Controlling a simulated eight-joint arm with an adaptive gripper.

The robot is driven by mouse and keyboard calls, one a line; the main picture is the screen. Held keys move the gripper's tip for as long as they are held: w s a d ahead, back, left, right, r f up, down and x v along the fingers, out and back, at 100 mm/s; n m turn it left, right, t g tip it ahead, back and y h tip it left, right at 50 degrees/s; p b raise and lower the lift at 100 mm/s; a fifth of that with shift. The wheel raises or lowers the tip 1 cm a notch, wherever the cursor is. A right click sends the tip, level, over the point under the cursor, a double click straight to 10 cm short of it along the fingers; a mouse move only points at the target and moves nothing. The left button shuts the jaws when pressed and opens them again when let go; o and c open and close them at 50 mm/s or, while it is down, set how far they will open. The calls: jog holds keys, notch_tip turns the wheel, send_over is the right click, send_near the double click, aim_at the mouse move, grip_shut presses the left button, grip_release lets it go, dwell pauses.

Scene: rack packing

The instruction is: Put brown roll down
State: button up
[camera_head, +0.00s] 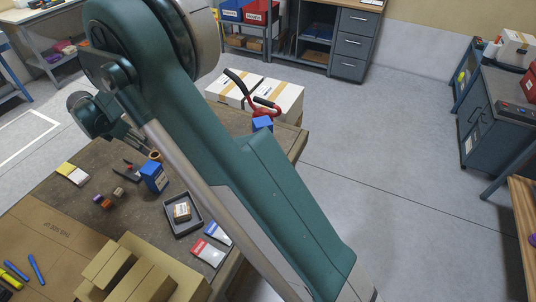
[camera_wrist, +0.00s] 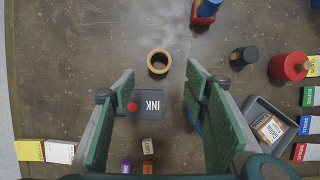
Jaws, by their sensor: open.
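The brown roll (camera_wrist: 159,62) is a small ring with a dark hollow middle. In the wrist view it rests on the brown tabletop (camera_wrist: 90,50), just past my fingertips and near the middle of the gap. In the head view the roll (camera_head: 155,155) shows small beside a blue box (camera_head: 154,178). My gripper (camera_wrist: 160,80) is open, with its two green fingers spread wide and nothing held. In the head view the gripper (camera_head: 128,138) is over the table's far left part, partly behind my arm.
A dark INK item (camera_wrist: 150,106) with a red spot lies between my fingers, lower down. A grey tray (camera_wrist: 247,108) holding a labelled box is to the right, near a red-topped item (camera_wrist: 288,67) and a dark cylinder (camera_wrist: 244,56). Cardboard boxes (camera_head: 140,270) fill the table's near side.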

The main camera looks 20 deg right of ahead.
jog(key=s+d+r+m+y, duration=0.1)
jog(key=s+d+r+m, duration=0.35)
jog(key=d+r, duration=0.35)
jog(key=s+d+r+m+t, duration=0.1)
jog(key=s+d+r+m, duration=0.45)
jog(key=d, duration=0.55)
jog(key=s+d+r+m+y, duration=0.1)
jog(key=s+d+r+m, duration=0.1)
jog(key=s+d+r, duration=0.5)
jog(key=s+d+r+m+t+y, duration=0.1)
jog(key=s+d+r+m, duration=0.15)
jog(key=s+d, duration=0.35)
jog(key=s+d+r+m, duration=0.2)
jog(key=s+d+m, duration=0.2)
jog(key=s+d, duration=0.25)
jog(key=s+d+f+m+t, duration=0.1)
jog(key=s+d+f+m, duration=0.1)
jog(key=s, duration=0.5)
jog(key=s+d+f+m+t, duration=0.1)
jog(key=s+d+f+m, duration=0.1)
jog(key=s+d+m, duration=0.3)
jog(key=shift+s+d+f+m, duration=0.15)
jog(key=shift+s+f+m, duration=0.45)
jog(key=shift+s, duration=0.9)
jog(key=shift+r, duration=0.2)
